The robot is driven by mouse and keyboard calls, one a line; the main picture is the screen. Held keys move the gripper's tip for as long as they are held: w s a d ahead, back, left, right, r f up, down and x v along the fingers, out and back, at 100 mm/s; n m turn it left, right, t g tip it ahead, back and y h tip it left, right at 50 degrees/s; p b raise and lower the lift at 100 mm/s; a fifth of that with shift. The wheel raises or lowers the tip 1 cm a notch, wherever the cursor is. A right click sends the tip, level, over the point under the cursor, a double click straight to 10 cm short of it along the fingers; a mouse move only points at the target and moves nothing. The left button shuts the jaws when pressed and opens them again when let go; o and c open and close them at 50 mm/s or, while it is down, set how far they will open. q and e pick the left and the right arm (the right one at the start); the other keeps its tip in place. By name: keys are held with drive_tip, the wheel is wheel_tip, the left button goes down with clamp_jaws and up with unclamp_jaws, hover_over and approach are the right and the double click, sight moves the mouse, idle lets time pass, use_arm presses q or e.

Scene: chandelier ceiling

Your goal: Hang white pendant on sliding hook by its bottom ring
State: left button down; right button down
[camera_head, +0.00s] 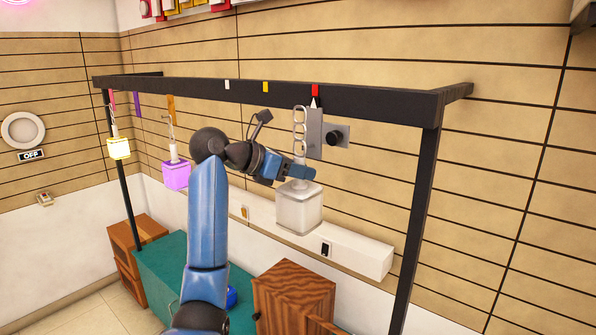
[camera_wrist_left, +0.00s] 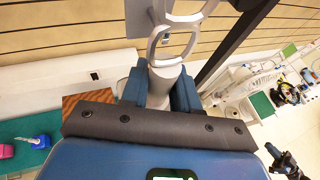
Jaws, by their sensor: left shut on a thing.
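The white pendant (camera_head: 298,208) is a pale cube lamp with a grey stem and a chain of long rings (camera_head: 299,118) rising from it. My left gripper (camera_head: 298,172) is shut on the stem, just above the cube. The wrist view shows the stem (camera_wrist_left: 160,86) between the blue fingers (camera_wrist_left: 160,95), with large rings (camera_wrist_left: 158,42) above. The pendant hangs upright below the black rail. A small white pointed piece (camera_head: 314,102) sits under the rail's red marker, close to the top ring. I cannot tell whether they touch, and the hook's shape is unclear.
The black rail (camera_head: 200,86) carries coloured markers; yellow (camera_head: 118,149) and purple (camera_head: 176,175) pendants hang at its left. A grey plate with a black knob (camera_head: 335,138) is beside the chain. A wooden cabinet (camera_head: 293,295) and a teal surface (camera_head: 170,268) stand below. A black post (camera_head: 417,220) stands right.

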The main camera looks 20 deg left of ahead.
sight(308, 182)
use_arm(q)
drive_tip(key=shift+w+d+r, duration=0.1)
drive_tip(key=shift+w+d, duration=0.2)
drive_tip(key=shift+w, duration=0.45)
drive_tip(key=shift+w+d, duration=0.1)
drive_tip(key=shift+w, duration=0.2)
drive_tip(key=shift+w+d, duration=0.15)
drive_tip(key=shift+w, duration=0.4)
drive_tip(key=shift+f, duration=0.75)
idle(1.0)
drive_tip(key=shift+c, duration=0.6)
unclamp_jaws()
drive_tip(key=shift+f, duration=0.1)
drive_tip(key=shift+s, duration=0.1)
